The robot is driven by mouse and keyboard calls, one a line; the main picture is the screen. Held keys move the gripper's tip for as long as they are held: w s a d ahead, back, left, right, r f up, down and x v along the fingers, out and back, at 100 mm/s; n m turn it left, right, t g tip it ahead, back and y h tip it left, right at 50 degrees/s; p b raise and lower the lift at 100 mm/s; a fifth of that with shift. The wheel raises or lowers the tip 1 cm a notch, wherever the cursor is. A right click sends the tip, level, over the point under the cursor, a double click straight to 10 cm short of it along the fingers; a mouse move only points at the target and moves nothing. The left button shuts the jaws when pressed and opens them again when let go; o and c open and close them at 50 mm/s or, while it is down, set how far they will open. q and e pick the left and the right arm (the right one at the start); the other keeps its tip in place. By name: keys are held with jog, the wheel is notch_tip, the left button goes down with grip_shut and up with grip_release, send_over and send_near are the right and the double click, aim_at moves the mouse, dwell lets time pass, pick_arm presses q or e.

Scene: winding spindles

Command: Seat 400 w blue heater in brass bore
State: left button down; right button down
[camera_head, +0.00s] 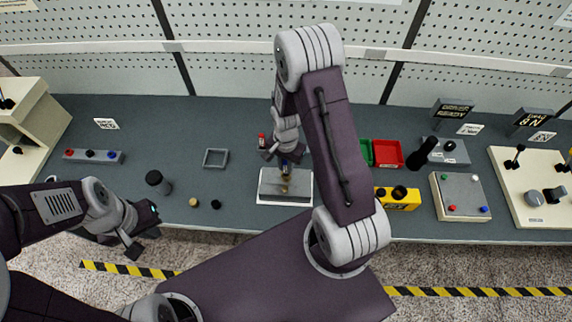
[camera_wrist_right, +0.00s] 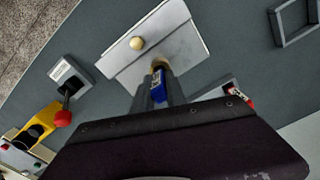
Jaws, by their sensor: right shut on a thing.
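The blue heater (camera_wrist_right: 158,88) is upright or nearly so between the fingers of my right gripper (camera_wrist_right: 160,90), which is shut on it. In the head view, my right gripper (camera_head: 285,160) is over the pale metal plate (camera_head: 299,196), partly hidden by its own arm. A brass-coloured part (camera_wrist_right: 159,65) shows at the heater's far end; I cannot tell whether the heater is inside the bore. A round brass knob (camera_wrist_right: 137,43) stands on the plate. My left gripper (camera_head: 139,246) hangs by the bench's front edge at left, away from the heater; its finger gap is unclear.
A red-topped item (camera_head: 262,140) stands just behind the plate. A square grey frame (camera_head: 215,158) and a dark cylinder (camera_head: 157,182) lie left. Red (camera_head: 388,153) and green bins, a yellow box (camera_head: 398,204) with black knobs, and a button panel (camera_head: 460,196) stand right.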

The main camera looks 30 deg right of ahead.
jog(key=shift+f, duration=0.4)
dwell(0.3)
jog(key=c, duration=1.3)
grip_release()
notch_tip(320, 180, up, 9)
jog(key=shift+r+b, duration=0.1)
jog(key=shift+b, duration=0.7)
